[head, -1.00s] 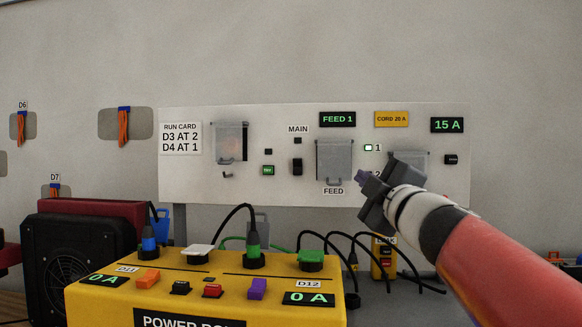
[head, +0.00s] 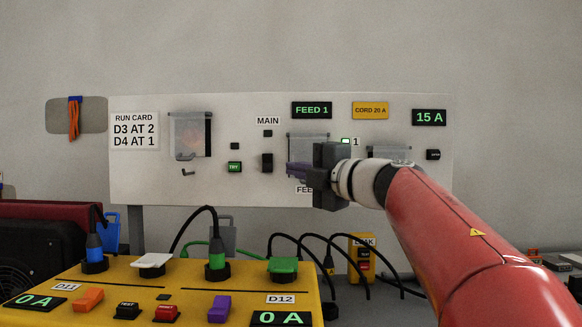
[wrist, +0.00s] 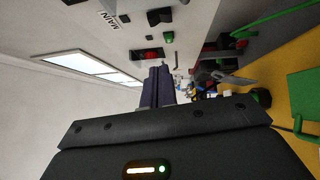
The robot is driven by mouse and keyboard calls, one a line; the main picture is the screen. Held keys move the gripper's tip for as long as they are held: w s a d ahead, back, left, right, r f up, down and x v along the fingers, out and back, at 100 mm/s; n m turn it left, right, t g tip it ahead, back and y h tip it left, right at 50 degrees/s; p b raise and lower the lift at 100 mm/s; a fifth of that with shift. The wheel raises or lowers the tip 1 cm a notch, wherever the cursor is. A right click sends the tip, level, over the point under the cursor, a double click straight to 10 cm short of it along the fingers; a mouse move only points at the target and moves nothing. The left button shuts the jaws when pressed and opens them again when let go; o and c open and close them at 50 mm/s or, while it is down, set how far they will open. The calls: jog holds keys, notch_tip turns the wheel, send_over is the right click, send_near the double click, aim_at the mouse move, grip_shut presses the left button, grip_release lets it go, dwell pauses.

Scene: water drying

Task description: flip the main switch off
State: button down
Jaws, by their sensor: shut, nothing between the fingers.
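The main switch (head: 267,162) is a small black switch on the white panel (head: 390,190), below the MAIN label (head: 267,121) and a small dark lamp (head: 267,133). My gripper (head: 288,170) is shut and empty. Its purple-grey fingers point left along the panel, with their tips just right of the switch in the head view; I cannot tell if they touch it. In the wrist view my fingertips (wrist: 159,72) lie just short of a black switch with a red side (wrist: 148,54), which appears to be the main switch. My gripper partly hides the feed cover and its label.
A green TRY button (head: 234,167) sits left of the switch. A clear cover (head: 190,135) is further left; the feed cover (head: 308,145) is behind my gripper. A yellow power box (head: 180,290) with plugs and cables stands below. Lamp 1 (head: 346,141) is lit green.

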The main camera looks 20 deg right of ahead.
aim_at(272, 161)
jog(key=x, duration=0.3)
jog(key=d+p+x, duration=0.1)
jog(key=x, duration=0.3)
jog(key=w+x, duration=0.1)
jog(key=x, duration=0.2)
jog(key=shift+w+d+r, duration=0.1)
jog(key=shift+w+d, duration=0.05)
jog(key=shift+d, duration=0.15)
jog(key=shift+w+d, duration=0.15)
jog(key=shift+w, duration=0.35)
jog(key=shift+s+r, duration=0.1)
